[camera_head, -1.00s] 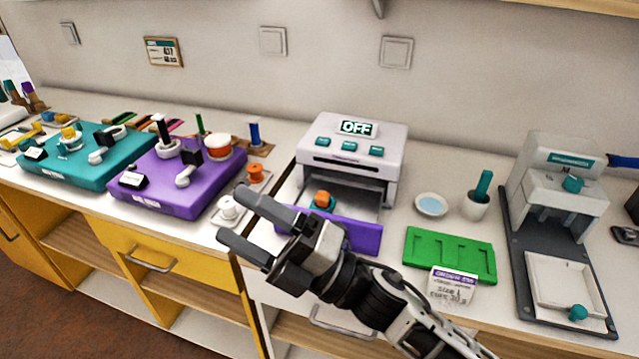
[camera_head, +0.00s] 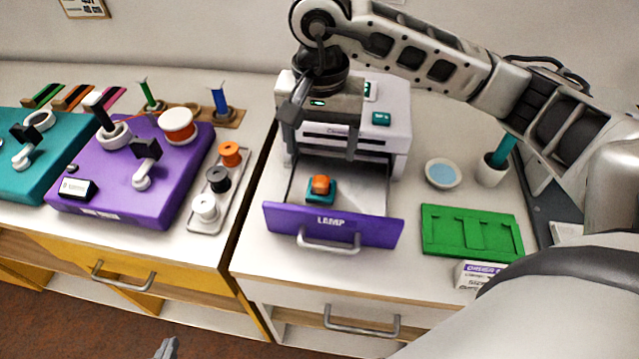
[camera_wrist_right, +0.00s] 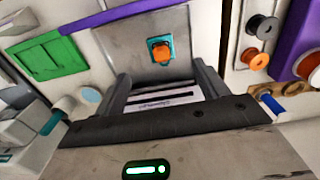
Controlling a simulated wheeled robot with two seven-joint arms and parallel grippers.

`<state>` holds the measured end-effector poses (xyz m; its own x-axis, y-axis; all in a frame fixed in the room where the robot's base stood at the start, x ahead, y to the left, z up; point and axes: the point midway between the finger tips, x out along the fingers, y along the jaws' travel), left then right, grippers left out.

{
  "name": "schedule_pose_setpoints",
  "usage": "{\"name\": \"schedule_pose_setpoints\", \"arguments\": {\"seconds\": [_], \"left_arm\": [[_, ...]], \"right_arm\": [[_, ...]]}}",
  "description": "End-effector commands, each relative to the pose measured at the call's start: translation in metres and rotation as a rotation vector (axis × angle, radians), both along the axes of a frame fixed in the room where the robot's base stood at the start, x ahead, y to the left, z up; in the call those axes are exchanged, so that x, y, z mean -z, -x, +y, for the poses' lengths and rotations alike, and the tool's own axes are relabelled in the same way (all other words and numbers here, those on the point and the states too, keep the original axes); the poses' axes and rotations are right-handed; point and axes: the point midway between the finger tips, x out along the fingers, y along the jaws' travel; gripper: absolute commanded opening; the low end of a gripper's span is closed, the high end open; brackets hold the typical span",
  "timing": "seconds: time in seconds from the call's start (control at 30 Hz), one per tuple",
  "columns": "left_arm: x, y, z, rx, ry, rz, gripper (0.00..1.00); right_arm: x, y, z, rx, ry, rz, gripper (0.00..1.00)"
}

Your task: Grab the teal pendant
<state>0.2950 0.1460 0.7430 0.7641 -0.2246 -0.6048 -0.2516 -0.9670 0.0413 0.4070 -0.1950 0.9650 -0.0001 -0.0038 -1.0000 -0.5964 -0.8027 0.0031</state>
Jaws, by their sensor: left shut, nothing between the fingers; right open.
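A small teal square piece (camera_head: 313,196), which looks like the pendant, lies on the floor of the open grey drawer with an orange block (camera_head: 320,184) on it. It also shows in the right wrist view (camera_wrist_right: 170,43), just beyond the fingers. My right gripper (camera_head: 321,150) is open and empty, pointing down in front of the lamp machine, above the drawer's back part. The teal piece is in front of it, apart from the fingers. In the right wrist view both fingers (camera_wrist_right: 162,88) show spread. Of my left gripper (camera_head: 168,348), only a grey tip shows at the bottom edge.
The drawer has a purple front (camera_head: 375,228) with a handle. The white lamp machine (camera_head: 395,137) stands behind it. To the right are a green tray (camera_head: 470,247), a blue-filled dish (camera_head: 443,174) and a white cup (camera_head: 491,172). To the left are a spool tray (camera_head: 233,192) and a purple board (camera_head: 180,200).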

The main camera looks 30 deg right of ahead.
Motion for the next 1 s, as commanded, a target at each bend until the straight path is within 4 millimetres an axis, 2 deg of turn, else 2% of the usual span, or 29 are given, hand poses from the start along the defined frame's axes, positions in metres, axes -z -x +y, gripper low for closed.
{"name": "schedule_pose_setpoints", "arguments": {"seconds": [0.1, 0.23, 0.47, 0.67, 0.8, 1.0], "left_arm": [[-0.003, 0.001, 0.000, 0.000, 0.000, 0.001, 0.00], [-0.005, 0.000, 0.000, 0.000, 0.000, -0.004, 0.00], [-0.009, -0.004, 0.001, -0.001, -0.001, -0.014, 0.00], [-0.018, -0.006, 0.002, -0.005, -0.003, -0.019, 0.00], [-0.013, -0.006, 0.002, -0.009, -0.004, -0.011, 0.00], [-0.012, -0.005, 0.002, -0.011, -0.004, -0.008, 0.00]], "right_arm": [[0.026, 0.001, 0.000, 0.002, -0.001, 0.006, 0.73], [0.047, 0.001, 0.000, 0.002, -0.003, 0.004, 0.73], [0.063, 0.000, 0.000, 0.001, -0.003, 0.002, 0.73], [0.091, -0.002, -0.003, 0.003, -0.003, 0.006, 0.73], [0.108, -0.003, -0.003, 0.002, -0.004, 0.002, 0.73], [0.112, -0.003, -0.003, 0.001, -0.004, -0.002, 0.73]]}}
